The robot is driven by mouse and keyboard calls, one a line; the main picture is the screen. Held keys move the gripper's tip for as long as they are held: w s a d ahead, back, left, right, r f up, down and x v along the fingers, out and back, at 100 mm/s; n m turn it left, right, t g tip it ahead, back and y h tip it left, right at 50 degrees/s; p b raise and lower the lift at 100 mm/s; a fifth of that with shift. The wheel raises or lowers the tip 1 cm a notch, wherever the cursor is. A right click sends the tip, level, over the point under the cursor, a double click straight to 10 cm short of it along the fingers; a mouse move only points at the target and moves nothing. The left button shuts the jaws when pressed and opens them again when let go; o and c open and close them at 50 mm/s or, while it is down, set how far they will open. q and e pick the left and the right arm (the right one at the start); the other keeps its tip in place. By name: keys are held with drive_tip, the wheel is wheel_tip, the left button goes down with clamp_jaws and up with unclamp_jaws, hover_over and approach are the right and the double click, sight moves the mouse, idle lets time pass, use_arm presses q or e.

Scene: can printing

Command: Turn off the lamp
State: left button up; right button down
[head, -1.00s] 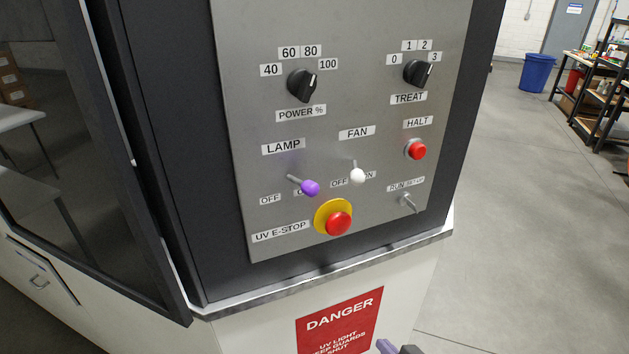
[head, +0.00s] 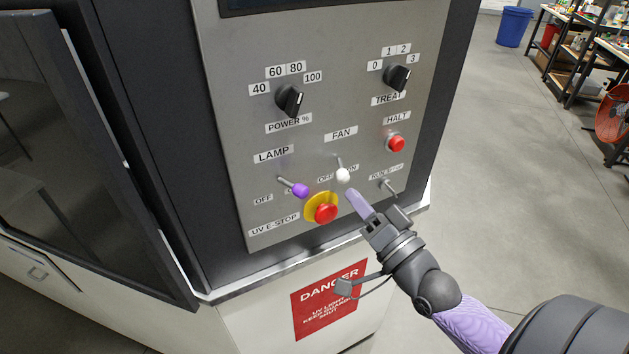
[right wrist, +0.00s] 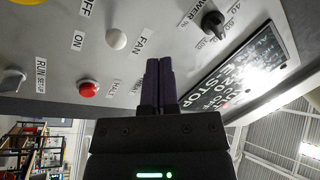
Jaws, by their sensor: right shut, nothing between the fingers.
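The lamp switch (head: 299,190) is a toggle with a purple tip under the LAMP label (head: 273,154) on the grey control panel (head: 225,120). Its lever leans right, towards the side away from its OFF label (head: 263,199). My right gripper (head: 353,194) is shut and empty, with purple fingers. In the head view its tips appear to the right of the lamp switch, just below the white fan switch (head: 343,175). In the right wrist view the shut fingers (right wrist: 159,68) point at the panel; the lamp switch is not visible there. My left gripper is not in view.
A red UV E-stop button (head: 326,214) on a yellow base sits below the lamp switch. A red HALT button (head: 396,143), a RUN key switch (head: 388,187) and two black knobs, power (head: 289,99) and treat (head: 397,78), share the panel. A metal ledge (head: 235,292) runs below.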

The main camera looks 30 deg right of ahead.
drive_tip(key=p, duration=0.2)
approach(308, 143)
drive_tip(key=x, duration=0.5)
drive_tip(key=shift+s+a+f, duration=0.2)
drive_tip(key=shift+a+f, duration=0.3)
drive_tip(key=shift+f, duration=0.05)
drive_tip(key=shift+s+a+f, duration=0.2)
drive_tip(key=shift+a+f, duration=0.25)
drive_tip(key=shift+f, duration=0.1)
drive_tip(key=shift+s+a+f, duration=0.1)
drive_tip(key=shift+a+f, duration=0.25)
drive_tip(key=shift+f, duration=0.05)
